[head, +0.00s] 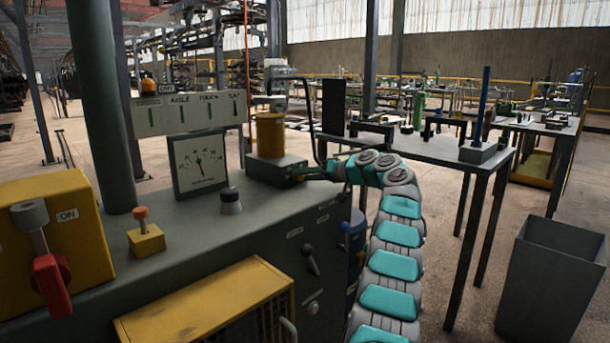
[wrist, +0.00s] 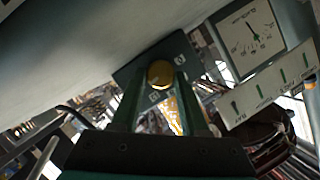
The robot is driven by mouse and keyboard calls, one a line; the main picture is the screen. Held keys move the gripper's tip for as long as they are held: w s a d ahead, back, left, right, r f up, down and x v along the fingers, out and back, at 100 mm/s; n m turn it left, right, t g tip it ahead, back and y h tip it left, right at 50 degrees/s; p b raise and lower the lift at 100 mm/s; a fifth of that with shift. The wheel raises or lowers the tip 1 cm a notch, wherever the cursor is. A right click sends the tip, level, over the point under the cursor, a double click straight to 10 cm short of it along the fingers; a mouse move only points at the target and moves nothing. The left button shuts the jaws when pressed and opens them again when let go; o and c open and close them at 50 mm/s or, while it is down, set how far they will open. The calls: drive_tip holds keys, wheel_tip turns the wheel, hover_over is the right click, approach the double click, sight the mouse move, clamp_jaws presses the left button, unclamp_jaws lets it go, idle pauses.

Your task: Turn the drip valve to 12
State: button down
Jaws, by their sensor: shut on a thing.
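The drip valve shows in the wrist view as a round yellow knob (wrist: 160,74) on a dark plate (wrist: 130,73) with small pale marks, too blurred to read. My gripper (wrist: 160,84) is shut on this knob, one finger on each side of it. In the head view my gripper (head: 312,174) reaches in from the right, against the side of a dark green block (head: 268,164) with a yellow cylinder (head: 270,134) on top.
The grey bench top (head: 190,220) carries a red-handled switch on a yellow box (head: 80,240), an orange button (head: 144,232) and a grey knob (head: 230,201). A signboard (head: 188,112) stands behind. A dark table (head: 430,150) and grey bin (head: 550,280) are right of my arm.

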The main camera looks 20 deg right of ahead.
drive_tip(key=shift+d+f+m+y, duration=0.15)
drive_tip(key=shift+m+y, duration=0.55)
drive_tip(key=shift+m, duration=0.8)
drive_tip(key=shift+w, duration=0.1)
drive_tip(key=c, duration=0.7)
unclamp_jaws()
drive_tip(key=shift+b+v, duration=0.75)
drive_tip(key=shift+v, duration=3.15)
